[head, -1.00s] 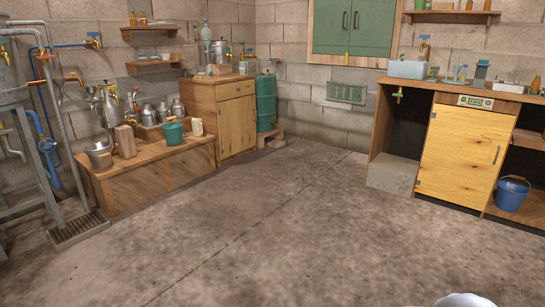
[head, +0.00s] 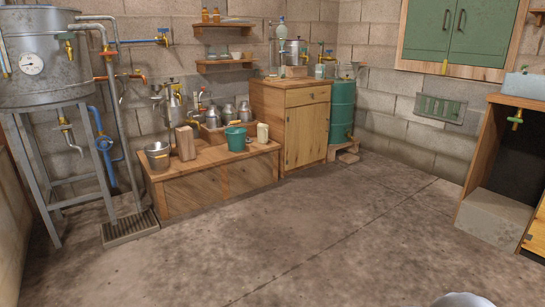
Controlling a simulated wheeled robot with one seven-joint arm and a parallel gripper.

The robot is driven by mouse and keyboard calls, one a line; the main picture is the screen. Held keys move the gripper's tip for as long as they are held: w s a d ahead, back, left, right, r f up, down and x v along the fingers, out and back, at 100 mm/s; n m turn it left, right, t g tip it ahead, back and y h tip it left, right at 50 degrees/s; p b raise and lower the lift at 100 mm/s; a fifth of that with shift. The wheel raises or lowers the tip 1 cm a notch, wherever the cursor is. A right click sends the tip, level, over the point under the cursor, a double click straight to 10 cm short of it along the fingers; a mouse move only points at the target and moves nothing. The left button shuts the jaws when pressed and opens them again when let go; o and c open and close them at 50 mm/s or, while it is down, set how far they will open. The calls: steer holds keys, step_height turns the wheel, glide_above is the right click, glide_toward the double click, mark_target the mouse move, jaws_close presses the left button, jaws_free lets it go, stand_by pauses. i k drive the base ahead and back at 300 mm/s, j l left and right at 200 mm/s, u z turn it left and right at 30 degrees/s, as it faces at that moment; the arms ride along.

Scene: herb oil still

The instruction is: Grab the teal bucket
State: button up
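The teal bucket (head: 236,139) stands upright on the low wooden platform (head: 222,187) against the back wall, near the platform's front right part. A cream-coloured jug (head: 263,133) stands just to its right. Metal cans (head: 228,112) stand behind it. A rounded light-grey piece at the bottom right edge appears to be part of my arm. My gripper's fingers do not show in this view.
A metal bucket (head: 158,156) and a brown block (head: 185,143) stand left on the platform. A wooden cabinet (head: 305,135) and a teal drum (head: 342,110) are to the right. A floor grate (head: 130,228) lies at left. The concrete floor (head: 300,240) in front is clear.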

mark_target(236, 136)
steer(key=i+j+u, duration=0.15)
steer(key=i+u, duration=1)
steer(key=i+z, duration=0.2)
steer(key=i, duration=0.5)
steer(key=i+z, duration=0.2)
steer(key=i, duration=0.5)
steer(key=i+j+z, duration=0.15)
steer(key=i, duration=0.5)
steer(key=i+z, duration=0.15)
steer(key=i, duration=0.4)
steer(key=i+j+z, duration=0.15)
steer(key=i, duration=0.35)
steer(key=i+j+z, duration=0.15)
steer(key=i, duration=0.35)
